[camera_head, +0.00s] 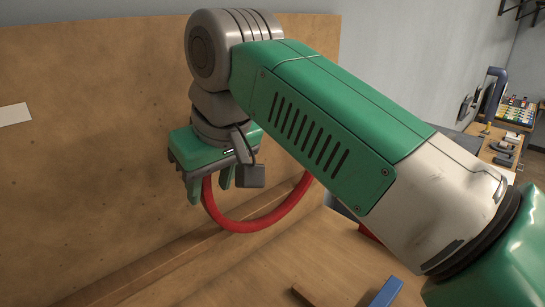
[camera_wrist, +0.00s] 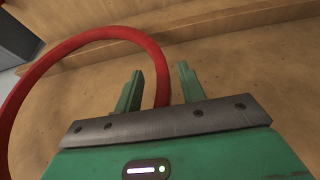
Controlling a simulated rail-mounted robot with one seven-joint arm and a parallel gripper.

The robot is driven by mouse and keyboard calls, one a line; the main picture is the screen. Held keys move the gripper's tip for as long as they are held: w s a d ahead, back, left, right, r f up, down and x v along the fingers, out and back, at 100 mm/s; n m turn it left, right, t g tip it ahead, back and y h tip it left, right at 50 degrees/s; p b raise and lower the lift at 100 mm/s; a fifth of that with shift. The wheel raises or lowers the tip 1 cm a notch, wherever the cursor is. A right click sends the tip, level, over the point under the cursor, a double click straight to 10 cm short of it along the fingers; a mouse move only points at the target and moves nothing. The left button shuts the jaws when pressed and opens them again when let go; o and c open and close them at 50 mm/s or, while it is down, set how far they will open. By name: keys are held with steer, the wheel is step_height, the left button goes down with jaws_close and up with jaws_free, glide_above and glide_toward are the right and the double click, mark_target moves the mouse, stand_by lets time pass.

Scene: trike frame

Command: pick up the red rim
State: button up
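The red rim (camera_head: 245,226) is a thin ring in front of the upright wooden panel. Its lower arc shows in the head view, while my arm hides its upper part. My gripper (camera_head: 209,192) is at the rim's left side, pointing down. In the wrist view the rim (camera_wrist: 92,36) curves from the left edge over the top and down between the two green fingers of my gripper (camera_wrist: 161,74). The fingers stand apart with a gap on each side of the rim, so the gripper is open around it. What supports the rim is hidden.
The wooden panel (camera_head: 90,130) stands behind my gripper, with a wooden ledge (camera_head: 150,268) along its foot. A blue block (camera_head: 386,292) and a brown piece (camera_head: 303,295) lie at the bottom. A bench with coloured parts (camera_head: 515,112) is far right.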

jaws_close()
steer(key=shift+s+r, duration=0.1)
steer(key=shift+r, duration=0.05)
